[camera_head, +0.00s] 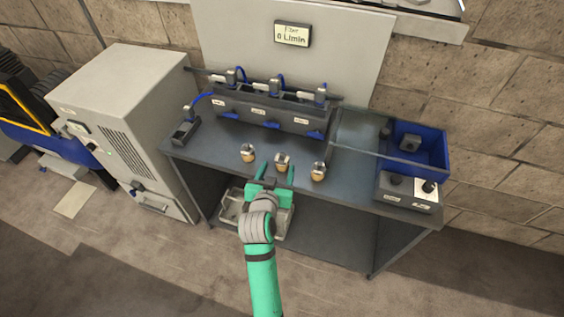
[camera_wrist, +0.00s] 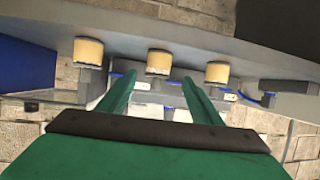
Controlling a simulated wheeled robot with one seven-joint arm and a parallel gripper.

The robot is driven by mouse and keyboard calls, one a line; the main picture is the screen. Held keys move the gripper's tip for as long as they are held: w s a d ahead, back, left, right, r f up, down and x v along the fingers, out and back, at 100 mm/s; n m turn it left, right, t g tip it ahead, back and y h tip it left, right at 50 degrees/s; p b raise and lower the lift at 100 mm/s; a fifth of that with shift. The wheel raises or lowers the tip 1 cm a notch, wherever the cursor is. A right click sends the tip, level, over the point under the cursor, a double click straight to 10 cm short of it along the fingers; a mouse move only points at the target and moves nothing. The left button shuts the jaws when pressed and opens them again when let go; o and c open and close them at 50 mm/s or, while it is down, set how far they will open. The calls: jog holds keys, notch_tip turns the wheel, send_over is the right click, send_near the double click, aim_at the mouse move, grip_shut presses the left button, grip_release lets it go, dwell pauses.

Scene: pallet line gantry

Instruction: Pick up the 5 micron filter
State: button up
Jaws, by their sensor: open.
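Three small tan filters with metallic tops stand in a row along the front of the grey bench: a left one (camera_head: 247,153), a middle one (camera_head: 282,161) and a right one (camera_head: 318,172). No micron marking is readable on any, so I cannot tell which is the 5 micron filter. My green gripper (camera_head: 276,177) is open and empty at the bench's front edge, close to the middle filter. The wrist view appears upside down; there the middle filter (camera_wrist: 158,62) shows between the fingers (camera_wrist: 159,80), beyond their tips. The other filters (camera_wrist: 88,52) (camera_wrist: 217,72) lie outside the fingers.
Behind the filters stands a dark labelled manifold (camera_head: 265,108) with clamps and blue hoses. A blue bin (camera_head: 432,150) and a control box (camera_head: 408,192) are at the right. A small dark device (camera_head: 184,132) is at the left. A tray (camera_head: 231,210) sits below the bench.

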aim_at(281, 165)
jog(key=shift+x, duration=3.25)
jog(key=shift+d+f, duration=0.1)
jog(key=shift+d, duration=0.05)
jog(key=shift+s, duration=0.1)
jog(key=shift+c, duration=0.7)
jog(key=c, duration=1)
